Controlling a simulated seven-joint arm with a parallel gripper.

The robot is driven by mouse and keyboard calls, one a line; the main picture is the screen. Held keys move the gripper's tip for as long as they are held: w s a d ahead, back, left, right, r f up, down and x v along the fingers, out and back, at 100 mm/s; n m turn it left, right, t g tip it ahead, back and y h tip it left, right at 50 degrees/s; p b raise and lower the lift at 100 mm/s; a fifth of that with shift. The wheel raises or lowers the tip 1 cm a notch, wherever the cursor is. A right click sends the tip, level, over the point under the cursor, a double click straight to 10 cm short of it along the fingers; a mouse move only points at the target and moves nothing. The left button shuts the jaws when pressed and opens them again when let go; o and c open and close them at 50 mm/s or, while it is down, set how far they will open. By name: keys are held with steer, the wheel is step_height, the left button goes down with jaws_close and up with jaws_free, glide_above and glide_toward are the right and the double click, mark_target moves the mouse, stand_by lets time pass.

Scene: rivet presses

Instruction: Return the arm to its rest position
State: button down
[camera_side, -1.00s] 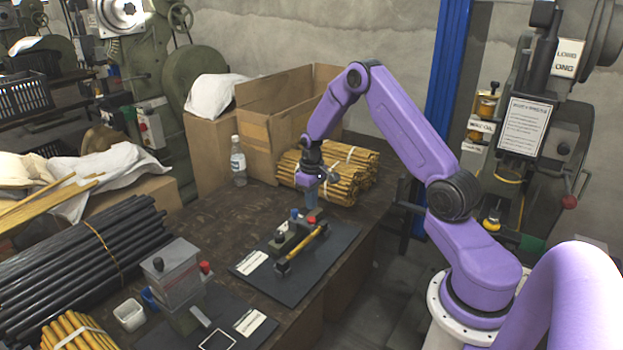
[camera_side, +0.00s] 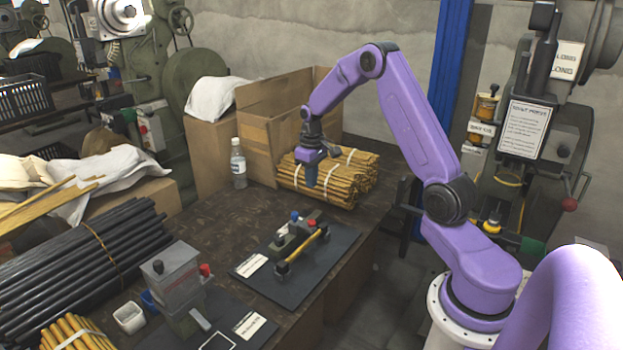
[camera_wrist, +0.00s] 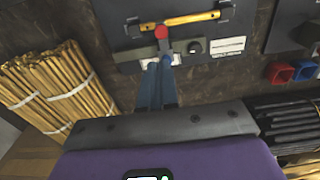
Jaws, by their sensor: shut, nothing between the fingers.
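My gripper (camera_side: 311,178) is shut and empty, pointing down above the table in front of the bundled yellow sticks. In the wrist view its blue fingers (camera_wrist: 157,85) are together, with the fixture behind them. My arm is bent, with its elbow raised high. Below and left of the gripper, the fixture (camera_side: 293,243) stands on a dark mat (camera_side: 330,262). It has a blue knob and a red knob, and a yellow stick (camera_side: 307,244) lies across its holders. The stick also shows in the wrist view (camera_wrist: 180,20), apart from my fingers.
Bundled yellow sticks (camera_side: 330,178) lie behind the gripper, beside an open cardboard box (camera_side: 262,135) and a bottle (camera_side: 238,163). A grey press (camera_side: 172,275) stands at the front left near black rods (camera_side: 80,255).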

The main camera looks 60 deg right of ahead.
steer(key=shift+a, duration=0.1)
steer(key=s+a+r+n, duration=0.3)
steer(key=s+a+r, duration=0.15)
steer(key=a, duration=0.65)
steer(key=s+a+r+n, duration=0.3)
steer(key=s+a, duration=0.3)
steer(key=a, duration=0.5)
steer(key=s+a+r+n, duration=0.1)
steer(key=s+a+n, duration=0.1)
steer(key=s, duration=0.9)
steer(key=s+a+r+n, duration=0.1)
steer(key=s+n, duration=0.3)
steer(key=s, duration=0.8)
steer(key=shift+a+r+n, duration=0.3)
steer(key=shift+a+r, duration=0.05)
steer(key=shift+a, duration=0.45)
